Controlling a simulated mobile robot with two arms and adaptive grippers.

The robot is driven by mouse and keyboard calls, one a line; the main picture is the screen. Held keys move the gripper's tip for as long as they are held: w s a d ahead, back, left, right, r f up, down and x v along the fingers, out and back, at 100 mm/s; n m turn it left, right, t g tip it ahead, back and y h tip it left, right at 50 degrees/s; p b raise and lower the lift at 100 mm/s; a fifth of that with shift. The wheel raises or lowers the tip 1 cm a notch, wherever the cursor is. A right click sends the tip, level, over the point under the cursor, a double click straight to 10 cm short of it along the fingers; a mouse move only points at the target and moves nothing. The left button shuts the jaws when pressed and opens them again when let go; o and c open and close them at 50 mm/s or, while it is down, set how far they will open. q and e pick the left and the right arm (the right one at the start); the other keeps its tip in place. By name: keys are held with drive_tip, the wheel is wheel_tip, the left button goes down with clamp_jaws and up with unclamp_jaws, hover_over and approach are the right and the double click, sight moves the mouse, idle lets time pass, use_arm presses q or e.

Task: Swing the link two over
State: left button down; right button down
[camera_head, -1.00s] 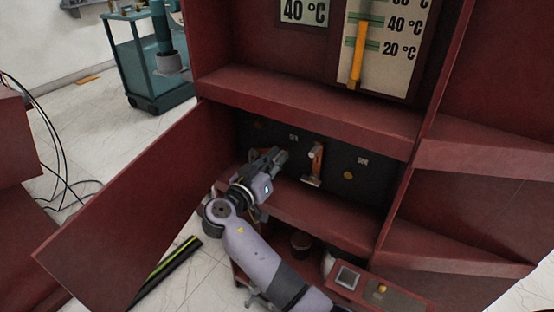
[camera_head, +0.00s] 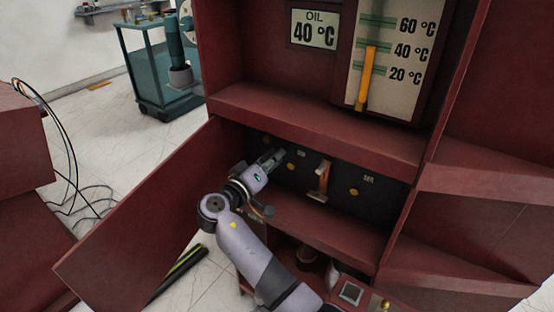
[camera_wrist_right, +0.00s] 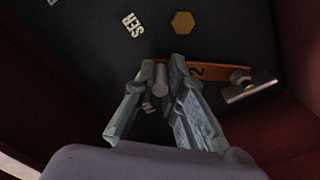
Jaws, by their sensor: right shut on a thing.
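The link (camera_head: 323,180) is an orange bar with a metal block at one end, on the dark panel inside the red cabinet. In the right wrist view the bar (camera_wrist_right: 222,72) is marked "2" and runs right from behind my fingers to its metal block (camera_wrist_right: 248,87). Whether the peg is part of the link I cannot tell. My left gripper is not in view.
Brass hexagons show on the panel, one right of the link (camera_head: 353,192) and one in the wrist view (camera_wrist_right: 183,22). Red shelves (camera_head: 320,125) close the bay above and below. An open red door (camera_head: 150,215) stands at the left. A teal cart (camera_head: 160,85) is behind.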

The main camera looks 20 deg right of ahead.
drive_tip(key=shift+w, duration=0.1)
idle(0.4)
drive_tip(key=c, duration=1.6)
unclamp_jaws()
drive_tip(key=shift+c, duration=0.2)
